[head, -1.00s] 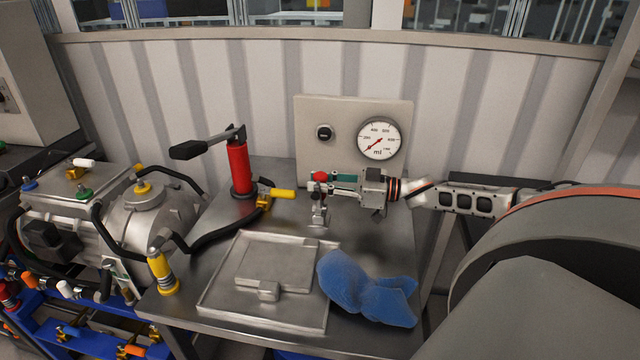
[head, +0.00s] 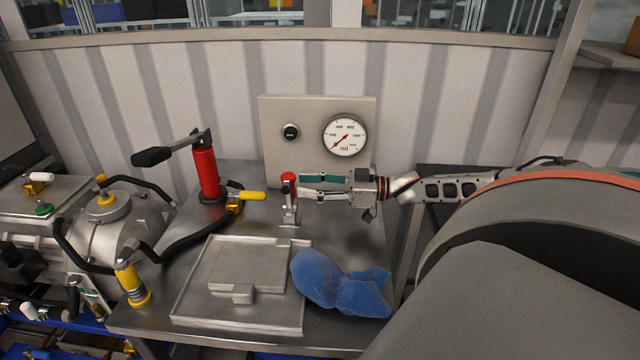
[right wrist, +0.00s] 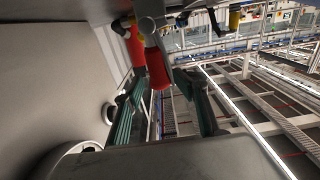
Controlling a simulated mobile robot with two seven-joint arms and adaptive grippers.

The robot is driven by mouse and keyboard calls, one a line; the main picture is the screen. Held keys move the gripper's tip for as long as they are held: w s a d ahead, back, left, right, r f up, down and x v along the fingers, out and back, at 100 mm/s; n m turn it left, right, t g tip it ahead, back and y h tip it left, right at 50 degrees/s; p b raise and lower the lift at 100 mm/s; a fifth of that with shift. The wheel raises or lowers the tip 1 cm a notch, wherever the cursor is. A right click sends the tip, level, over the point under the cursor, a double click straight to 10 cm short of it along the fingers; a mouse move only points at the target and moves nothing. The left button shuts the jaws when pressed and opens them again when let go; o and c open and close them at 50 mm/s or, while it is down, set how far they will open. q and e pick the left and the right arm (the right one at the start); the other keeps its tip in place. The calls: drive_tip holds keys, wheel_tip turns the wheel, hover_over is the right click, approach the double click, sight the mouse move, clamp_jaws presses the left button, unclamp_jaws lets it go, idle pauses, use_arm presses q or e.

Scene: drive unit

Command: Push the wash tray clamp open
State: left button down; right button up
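The wash tray clamp (head: 289,205) is a small metal clamp with a red-tipped handle standing upright. It stands behind the metal wash tray (head: 190,308) on the steel table. My right gripper (head: 301,187) is open and empty, with its two fingers pointing left just to the right of the clamp. In the right wrist view, a red handle tip (right wrist: 156,68) shows ahead, between the spread fingers of the right gripper (right wrist: 165,105). I see no finger closed on it. My left gripper is not in view.
A blue cloth (head: 338,283) lies over the tray's right edge. A red hand pump (head: 206,172) with a black lever and a yellow-handled valve (head: 250,196) stand to the left. A gauge panel (head: 318,112) stands behind. A yellow bottle-like part (head: 130,283) is at the front left.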

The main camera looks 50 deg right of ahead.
drive_tip(key=shift+s+d+r, duration=0.15)
drive_tip(key=shift+s+d, duration=0.7)
drive_tip(key=shift+d, duration=0.3)
drive_tip(key=shift+r, duration=0.1)
